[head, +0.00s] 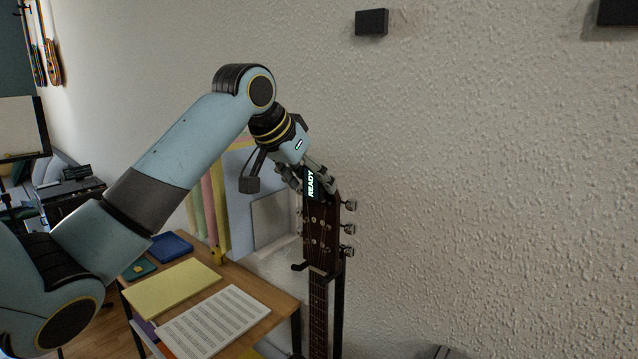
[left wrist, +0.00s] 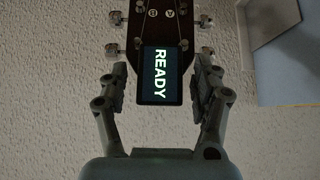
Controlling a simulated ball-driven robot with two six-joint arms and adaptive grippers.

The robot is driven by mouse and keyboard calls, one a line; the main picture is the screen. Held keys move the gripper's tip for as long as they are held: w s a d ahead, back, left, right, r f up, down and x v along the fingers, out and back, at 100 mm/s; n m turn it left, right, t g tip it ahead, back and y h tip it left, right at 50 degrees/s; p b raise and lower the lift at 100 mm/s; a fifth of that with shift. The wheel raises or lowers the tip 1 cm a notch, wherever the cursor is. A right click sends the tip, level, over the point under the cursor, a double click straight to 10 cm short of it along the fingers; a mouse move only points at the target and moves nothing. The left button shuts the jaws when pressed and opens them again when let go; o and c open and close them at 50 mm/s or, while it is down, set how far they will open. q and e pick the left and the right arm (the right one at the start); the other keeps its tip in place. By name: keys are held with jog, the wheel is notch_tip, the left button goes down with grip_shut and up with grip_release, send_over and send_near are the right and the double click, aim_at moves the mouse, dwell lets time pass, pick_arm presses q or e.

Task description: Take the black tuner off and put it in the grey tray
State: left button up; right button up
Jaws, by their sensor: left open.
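The black tuner (head: 310,184), its screen reading READY, sits at the top end of the guitar's headstock (head: 319,225). In the left wrist view the tuner (left wrist: 161,76) is upright in the middle of the picture, against the headstock (left wrist: 160,22). My left gripper (head: 304,180) is at the tuner from the upper left. Its fingers (left wrist: 161,75) stand apart on both sides of the tuner, with gaps showing, so it is open around it. My right gripper does not show. I do not see a grey tray.
The guitar hangs upright in a holder (head: 301,266) beside the rough wall. Tuning pegs (head: 348,229) stick out at its right. A wooden desk (head: 262,325) with a yellow folder (head: 172,288) and a printed sheet (head: 215,320) stands at lower left. Space right of the guitar is clear.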

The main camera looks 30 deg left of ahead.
pick_arm(q)
jog(key=shift+w+f, duration=0.2)
jog(key=shift+f, duration=0.05)
dwell(0.4)
